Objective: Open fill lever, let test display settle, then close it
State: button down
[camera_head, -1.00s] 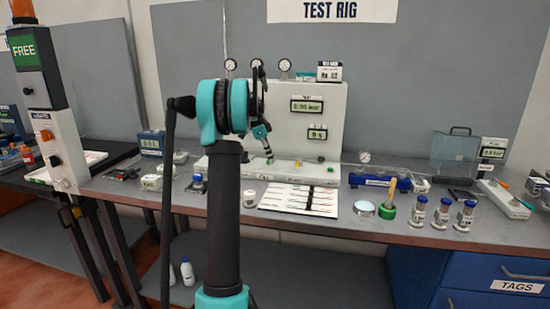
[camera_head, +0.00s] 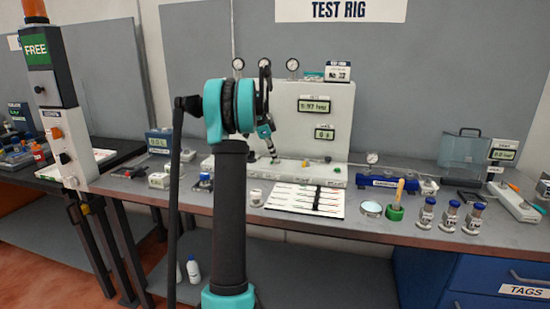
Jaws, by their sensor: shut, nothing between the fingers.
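The test rig is a pale upright panel (camera_head: 290,115) on a long pale base (camera_head: 315,178), under the TEST RIG sign. Its upper display (camera_head: 314,105) reads about 5.97 bar, with small digits. The lower display (camera_head: 324,134) seems to show 0 and a unit. My gripper (camera_head: 274,158) is small in the view, shut and empty, pointing down at the left part of the rig base. Whether it touches anything there cannot be told. The fill lever cannot be made out clearly.
A white board with thin rods (camera_head: 287,204) lies before the rig. A blue fixture (camera_head: 385,181), a green-based tool (camera_head: 395,213) and several blue-capped bottles (camera_head: 427,212) stand to the right. My arm hides part of the bench. A FREE sign post (camera_head: 36,50) stands left.

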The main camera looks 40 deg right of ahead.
jog(key=s+d, duration=0.1)
jog(key=s+d+r, duration=0.1)
jog(key=s, duration=0.1)
jog(key=shift+s+d+r, duration=0.1)
jog(key=shift+s+r, duration=0.05)
jog(key=v, duration=0.9)
jog(key=shift+w+r, duration=0.2)
jog(key=shift+w, duration=0.15)
